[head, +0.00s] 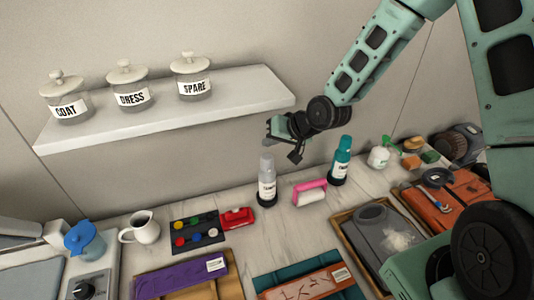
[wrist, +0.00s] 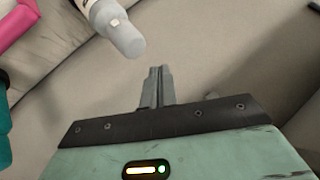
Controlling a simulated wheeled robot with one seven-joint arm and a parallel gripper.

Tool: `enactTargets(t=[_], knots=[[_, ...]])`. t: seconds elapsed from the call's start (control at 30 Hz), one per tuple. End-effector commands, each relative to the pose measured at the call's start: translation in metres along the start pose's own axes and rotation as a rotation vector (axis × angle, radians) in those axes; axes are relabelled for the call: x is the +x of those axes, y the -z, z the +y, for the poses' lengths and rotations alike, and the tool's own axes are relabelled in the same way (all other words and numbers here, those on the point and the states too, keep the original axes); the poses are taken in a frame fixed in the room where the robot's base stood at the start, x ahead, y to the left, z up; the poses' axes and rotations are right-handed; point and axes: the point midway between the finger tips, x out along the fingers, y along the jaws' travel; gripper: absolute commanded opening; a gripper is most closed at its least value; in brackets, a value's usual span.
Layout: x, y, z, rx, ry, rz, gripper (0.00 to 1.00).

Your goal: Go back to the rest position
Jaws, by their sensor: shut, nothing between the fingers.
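My gripper (head: 294,153) is in the air above the back of the counter, below the right end of the shelf. In the wrist view my gripper (wrist: 160,72) has its two fingers together with nothing between them. The grey-white bottle (head: 267,182) stands upright on the counter below and left of it, and shows near the fingers in the wrist view (wrist: 118,35). A teal bottle (head: 341,160) stands to the right.
A white shelf (head: 170,112) carries jars labelled COAT (head: 66,98), DRESS (head: 129,88) and SPARE (head: 190,78). On the counter are a white jug (head: 142,228), a blue jug (head: 85,241), a button tray (head: 196,234), a red item (head: 237,217) and a wooden tray (head: 347,233).

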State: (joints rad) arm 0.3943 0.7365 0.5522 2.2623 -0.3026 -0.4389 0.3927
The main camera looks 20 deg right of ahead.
Motion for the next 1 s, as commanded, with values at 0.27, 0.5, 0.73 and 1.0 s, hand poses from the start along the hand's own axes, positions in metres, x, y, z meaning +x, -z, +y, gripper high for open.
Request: enactTargets(t=[0.27, 0.5, 0.73, 1.0], knots=[[0.000, 0.001, 0.000, -0.001, 0.001, 0.002, 0.00], [0.000, 0.001, 0.000, -0.001, 0.001, 0.002, 0.00], [-0.021, -0.006, 0.009, -0.074, -0.088, -0.049, 0.00], [-0.114, -0.026, 0.040, -0.221, -0.360, -0.211, 0.00]])
